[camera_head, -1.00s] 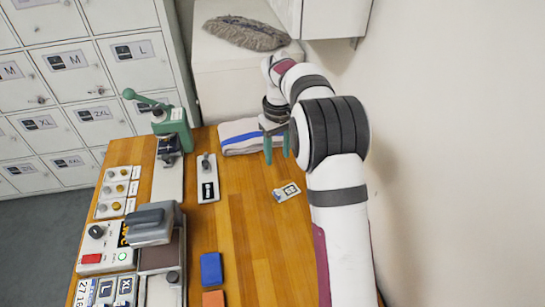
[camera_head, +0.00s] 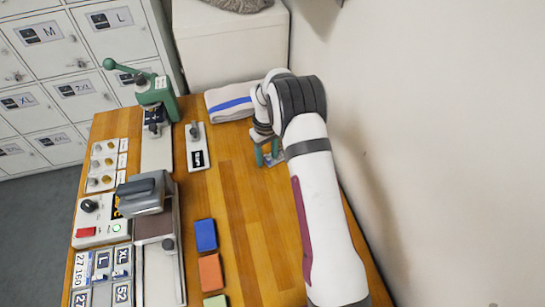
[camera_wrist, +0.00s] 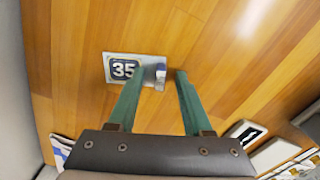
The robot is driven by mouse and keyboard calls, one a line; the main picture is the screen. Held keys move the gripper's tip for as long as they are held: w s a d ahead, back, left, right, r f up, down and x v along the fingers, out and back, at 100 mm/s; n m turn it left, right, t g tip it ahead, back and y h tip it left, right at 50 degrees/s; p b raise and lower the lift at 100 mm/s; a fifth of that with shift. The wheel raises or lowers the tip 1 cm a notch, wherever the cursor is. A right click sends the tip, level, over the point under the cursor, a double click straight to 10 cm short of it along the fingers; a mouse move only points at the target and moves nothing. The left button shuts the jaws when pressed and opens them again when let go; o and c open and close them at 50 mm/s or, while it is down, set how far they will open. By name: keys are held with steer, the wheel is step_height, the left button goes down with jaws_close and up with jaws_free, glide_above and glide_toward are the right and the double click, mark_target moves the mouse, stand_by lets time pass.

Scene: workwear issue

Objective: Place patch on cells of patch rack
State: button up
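The patch (camera_wrist: 118,70) is a small pale card with a dark "35" square and an upright blue-grey tab (camera_wrist: 160,76). It lies flat on the wooden table. My gripper (camera_wrist: 158,74) is open in the wrist view, its two green fingers apart with the tab between them; I cannot see contact. In the head view my gripper (camera_head: 267,157) is low at the table's right side and mostly hides the patch. The patch rack (camera_head: 103,283) is at the lower left, its cells holding patches marked L, XL, 52 and others; its lower part is cut off.
A heat press (camera_head: 145,195) stands right of the rack, with a control box (camera_head: 100,225) beside it. A green lever press (camera_head: 157,95) and a folded towel (camera_head: 230,101) are at the back. Blue (camera_head: 206,235), orange (camera_head: 210,271) and green blocks lie mid-table. Bare wood surrounds my gripper.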

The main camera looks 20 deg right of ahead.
mark_target(267, 157)
jaws_close()
steer(key=shift+r, duration=0.15)
steer(key=shift+r, duration=0.35)
step_height(267, 157, up, 3)
steer(key=s+d+r, duration=0.7)
steer(key=d, duration=0.3)
steer(key=s+a+r+m, duration=0.2)
steer(key=s+a+r, duration=0.1)
steer(key=a+r, duration=0.3)
steer(key=s+a+r+m, duration=0.1)
steer(key=s+a+r, duration=0.3)
steer(key=r, duration=0.7)
steer(key=shift+s+a+r+m, duration=0.2)
steer(key=shift+s+a+m, duration=0.15)
steer(key=shift+a, duration=0.8)
